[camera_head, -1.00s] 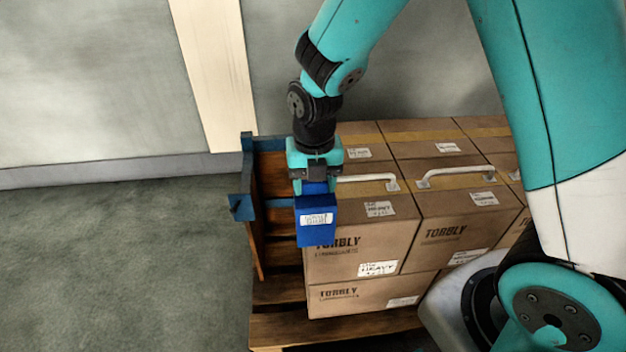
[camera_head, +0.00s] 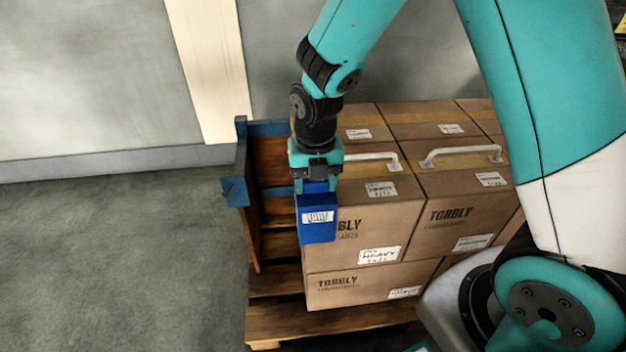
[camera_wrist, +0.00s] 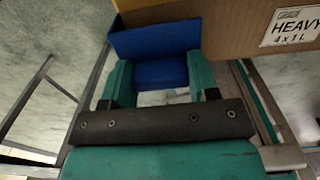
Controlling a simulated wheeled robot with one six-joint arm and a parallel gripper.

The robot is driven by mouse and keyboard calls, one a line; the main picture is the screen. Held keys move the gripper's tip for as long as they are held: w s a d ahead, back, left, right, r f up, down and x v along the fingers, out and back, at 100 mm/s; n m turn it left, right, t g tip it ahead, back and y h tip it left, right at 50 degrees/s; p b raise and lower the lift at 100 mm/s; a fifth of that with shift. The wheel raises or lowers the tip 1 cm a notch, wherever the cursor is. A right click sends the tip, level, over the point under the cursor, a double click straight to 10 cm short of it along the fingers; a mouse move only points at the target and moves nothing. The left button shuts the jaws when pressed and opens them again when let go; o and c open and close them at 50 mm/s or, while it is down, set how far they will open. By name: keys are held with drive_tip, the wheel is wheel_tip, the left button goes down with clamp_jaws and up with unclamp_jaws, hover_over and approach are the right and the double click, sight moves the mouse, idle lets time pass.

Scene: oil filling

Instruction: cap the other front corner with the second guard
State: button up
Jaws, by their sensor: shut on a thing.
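My gripper (camera_head: 317,184) is shut on a blue guard (camera_head: 318,224) with a white label. It holds the guard at the front left corner of the upper carton (camera_head: 362,222) in the stack. The guard hides part of the carton's lettering; whether it touches the carton I cannot tell. In the wrist view, the fingers (camera_wrist: 160,85) grip the blue guard (camera_wrist: 158,42), beside the carton (camera_wrist: 228,30) with its "HEAVY" label. No other guard can be made out on the cartons; my arm hides the stack's right side.
The stack stands on a wooden pallet (camera_head: 285,322). A wooden panel with blue fittings (camera_head: 235,192) rises close on the left of the guard. White handles (camera_head: 462,154) stand up from the carton tops. The floor (camera_head: 110,260) at left is clear.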

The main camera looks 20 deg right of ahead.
drive_tip(key=o, duration=1.2)
drive_tip(key=shift+o, duration=0.2)
wheel_tip(320, 180, up, 17)
drive_tip(key=p, duration=0.4)
drive_tip(key=shift+r, duration=0.2)
drive_tip(key=s+a+r+m+y, duration=0.2)
drive_tip(key=s+a+m, duration=0.1)
drive_tip(key=s+m, duration=0.85)
drive_tip(key=s+a+r+m+y, duration=0.25)
drive_tip(key=s+m, duration=0.55)
drive_tip(key=m, duration=0.6)
wheel_tip(320, 180, up, 16)
drive_tip(key=p, duration=1.6)
drive_tip(key=shift+w+a+r, duration=0.15)
